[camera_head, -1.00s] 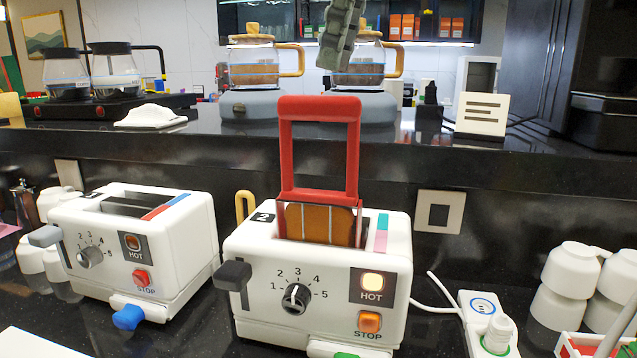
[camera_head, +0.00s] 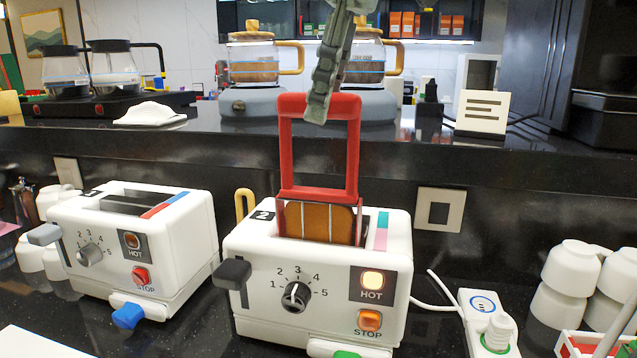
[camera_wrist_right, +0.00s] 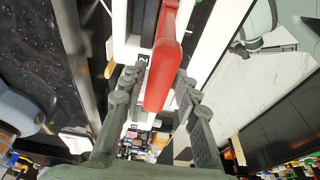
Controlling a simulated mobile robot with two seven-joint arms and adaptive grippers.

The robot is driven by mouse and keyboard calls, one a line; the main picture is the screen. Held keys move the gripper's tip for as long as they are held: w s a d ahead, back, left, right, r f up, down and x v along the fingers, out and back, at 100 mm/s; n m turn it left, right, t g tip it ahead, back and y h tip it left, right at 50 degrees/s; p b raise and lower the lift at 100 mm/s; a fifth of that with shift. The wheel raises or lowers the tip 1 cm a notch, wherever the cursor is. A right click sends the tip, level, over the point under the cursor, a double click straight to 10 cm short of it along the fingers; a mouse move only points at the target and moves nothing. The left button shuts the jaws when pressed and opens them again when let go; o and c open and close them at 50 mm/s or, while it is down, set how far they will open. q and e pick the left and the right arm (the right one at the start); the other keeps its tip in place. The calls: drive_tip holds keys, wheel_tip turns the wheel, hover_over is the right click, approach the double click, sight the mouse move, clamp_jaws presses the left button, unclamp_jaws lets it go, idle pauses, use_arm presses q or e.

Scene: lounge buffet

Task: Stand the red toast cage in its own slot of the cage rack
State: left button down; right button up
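The red toast cage (camera_head: 285,150) stands upright in the slot of the right toaster (camera_head: 245,250), marked 2, with brown toast (camera_head: 320,222) in its lower part. Its tall red handle rises above the toaster. My right gripper (camera_head: 320,105) reaches down from above at the handle's top bar, with one finger in front of it. In the right wrist view, the red handle (camera_wrist_right: 163,70) lies between the two spread fingers, with gaps at the sides. My left gripper is not in view. I cannot make out the cage rack for certain.
A second white toaster (camera_head: 150,240), with an empty-looking slot, stands at left. A white-edged box (camera_head: 575,345) with red and green inside is cut off at lower right. White cups (camera_head: 565,285) and a power strip (camera_head: 485,318) lie at right. A raised black ledge (camera_head: 420,160) runs behind.

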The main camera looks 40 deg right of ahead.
clamp_jaws()
drive_tip(key=shift+r, duration=4.2)
